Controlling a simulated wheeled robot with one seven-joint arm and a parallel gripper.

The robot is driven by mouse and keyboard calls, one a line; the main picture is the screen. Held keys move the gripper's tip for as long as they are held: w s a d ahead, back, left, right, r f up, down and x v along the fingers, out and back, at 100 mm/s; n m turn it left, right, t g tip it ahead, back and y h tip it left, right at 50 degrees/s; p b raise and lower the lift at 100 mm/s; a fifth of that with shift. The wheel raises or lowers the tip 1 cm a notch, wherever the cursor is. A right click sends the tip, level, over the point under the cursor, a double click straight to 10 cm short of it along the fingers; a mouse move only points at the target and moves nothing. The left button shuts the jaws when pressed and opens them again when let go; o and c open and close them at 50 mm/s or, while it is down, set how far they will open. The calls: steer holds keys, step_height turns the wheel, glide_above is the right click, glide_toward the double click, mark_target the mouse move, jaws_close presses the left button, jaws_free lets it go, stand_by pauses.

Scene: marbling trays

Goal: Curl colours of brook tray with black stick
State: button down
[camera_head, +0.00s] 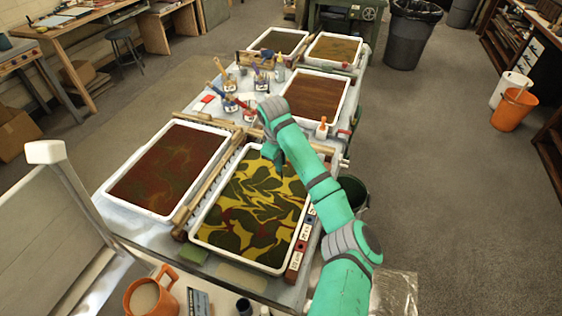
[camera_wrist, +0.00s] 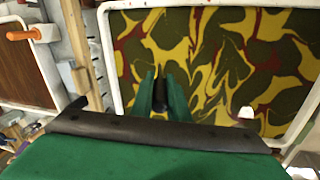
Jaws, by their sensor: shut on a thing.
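A white-rimmed tray (camera_head: 281,271) with swirled yellow, olive and red colours lies at the near right of the table. It fills the upper right of the wrist view (camera_wrist: 106,60). My gripper (camera_head: 271,152) is over this tray's far edge, its green fingers (camera_wrist: 160,92) pointing at the colours. It is shut on a dark stick (camera_wrist: 160,88), which shows short between the fingers. Whether the stick's tip touches the liquid cannot be told. No tray name can be read for certain, so which one is brook is unclear.
A dark red-brown tray (camera_head: 104,190) lies to the left, with a wooden rail (camera_head: 203,178) between the two. Farther trays (camera_head: 350,103) and paint jars with brushes (camera_head: 230,102) stand beyond. An orange mug (camera_head: 150,296) is at the near left.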

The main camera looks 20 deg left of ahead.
steer(key=shift+s+d, duration=0.15)
steer(key=shift+s, duration=0.4)
steer(key=shift+s+d, duration=0.15)
steer(key=shift+s, duration=0.35)
steer(key=shift+s+d, duration=0.65)
steer(key=shift+d, duration=0.2)
